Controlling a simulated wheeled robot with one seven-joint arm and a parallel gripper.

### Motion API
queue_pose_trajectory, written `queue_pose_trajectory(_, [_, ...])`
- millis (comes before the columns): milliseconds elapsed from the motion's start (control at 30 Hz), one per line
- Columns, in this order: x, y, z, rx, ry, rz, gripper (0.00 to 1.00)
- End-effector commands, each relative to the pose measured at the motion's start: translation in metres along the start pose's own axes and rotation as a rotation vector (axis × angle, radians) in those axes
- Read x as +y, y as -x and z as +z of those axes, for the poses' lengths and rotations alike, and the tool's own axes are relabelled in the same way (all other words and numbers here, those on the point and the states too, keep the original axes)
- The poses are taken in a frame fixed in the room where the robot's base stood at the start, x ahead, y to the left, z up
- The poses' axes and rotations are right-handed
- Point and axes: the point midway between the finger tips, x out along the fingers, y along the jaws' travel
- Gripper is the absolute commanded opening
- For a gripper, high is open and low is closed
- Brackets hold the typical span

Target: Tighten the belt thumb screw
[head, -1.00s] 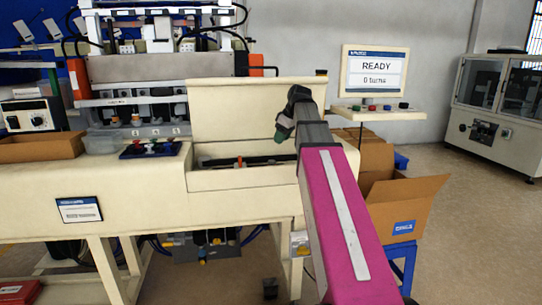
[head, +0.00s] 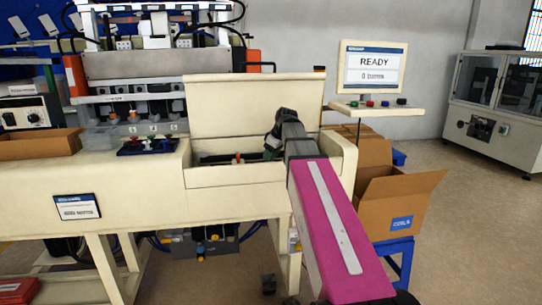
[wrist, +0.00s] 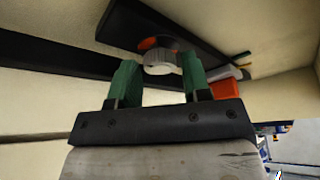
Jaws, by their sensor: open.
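In the wrist view a pale grey round knob (wrist: 160,60), likely the thumb screw, sits in front of an orange-red part (wrist: 157,43) on a dark plate (wrist: 170,25). My gripper (wrist: 160,68) is open, its two green fingers one on each side of the knob. The fingertips look level with it or just short of it; I cannot tell whether they touch. In the head view my gripper (head: 271,152) reaches into the machine's open recess, mostly hidden behind my arm. The knob cannot be made out there.
The cream recess wall (head: 235,176) and raised lid (head: 240,105) enclose the work spot. An orange-red block (wrist: 221,72) lies right of my fingers. A small orange part (head: 237,157) shows in the recess. The display (head: 375,70) reads READY, 0 turns.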

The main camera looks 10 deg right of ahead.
Motion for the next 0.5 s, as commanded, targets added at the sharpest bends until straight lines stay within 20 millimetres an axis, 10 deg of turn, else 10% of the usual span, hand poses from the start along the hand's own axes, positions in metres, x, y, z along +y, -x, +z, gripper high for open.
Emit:
queue_pose_trajectory(200, [0.0000, -0.0004, -0.0001, 0.000, 0.000, 0.000, 0.44])
queue_pose_trajectory(333, [0.0000, -0.0003, -0.0001, 0.000, 0.000, 0.000, 0.09])
queue_pose_trajectory(500, [-0.0001, -0.0002, -0.0001, 0.000, -0.002, 0.001, 0.10])
